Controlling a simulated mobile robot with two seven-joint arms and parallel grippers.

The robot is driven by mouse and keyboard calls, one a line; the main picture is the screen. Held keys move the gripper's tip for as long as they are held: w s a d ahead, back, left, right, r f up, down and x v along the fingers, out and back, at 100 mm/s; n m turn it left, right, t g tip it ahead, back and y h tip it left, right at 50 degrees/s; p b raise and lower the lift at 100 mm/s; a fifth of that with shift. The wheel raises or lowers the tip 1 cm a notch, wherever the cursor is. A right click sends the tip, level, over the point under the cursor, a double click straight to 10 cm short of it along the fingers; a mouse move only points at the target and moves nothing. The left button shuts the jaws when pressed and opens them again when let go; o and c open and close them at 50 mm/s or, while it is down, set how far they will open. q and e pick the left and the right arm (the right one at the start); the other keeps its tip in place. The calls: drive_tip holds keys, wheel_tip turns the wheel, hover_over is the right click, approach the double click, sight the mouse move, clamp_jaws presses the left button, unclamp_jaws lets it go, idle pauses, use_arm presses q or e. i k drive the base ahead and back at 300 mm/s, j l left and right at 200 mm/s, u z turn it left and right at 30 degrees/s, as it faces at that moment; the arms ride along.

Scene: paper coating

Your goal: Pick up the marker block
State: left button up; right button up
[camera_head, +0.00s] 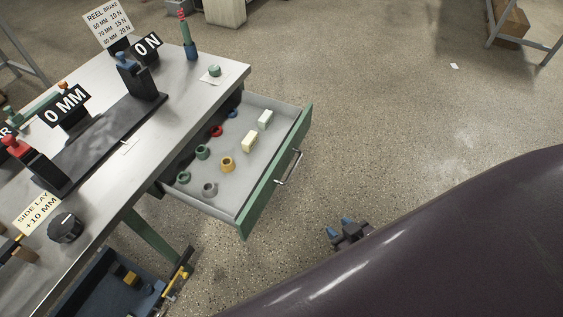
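Two small pale blocks lie in the open drawer (237,195) of the table: a cream block (249,141) and a whiter block (265,119) behind it. I cannot tell which is the marker block. Neither is held. My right gripper (339,227) is outside the drawer, to the right of and below its green front, over the floor. Its two blue fingertips are apart with nothing visible between them. Most of the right arm is hidden behind the large dark shape at the lower right. My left gripper is not in view.
The drawer also holds several coloured rings, including a yellow ring (227,164) and a red ring (216,131). Its metal handle (288,168) sticks out. The metal table (185,103) carries signs and fixtures. A dark blue bin (95,290) is at lower left.

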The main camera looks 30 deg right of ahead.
sight(249, 142)
drive_tip(key=l+u, duration=0.1)
drive_tip(key=l, duration=0.45)
drive_tip(key=k+l+u, duration=0.1)
drive_tip(key=l, duration=0.45)
drive_tip(key=k+l, duration=0.1)
drive_tip(key=l, duration=0.45)
drive_tip(key=u, duration=0.05)
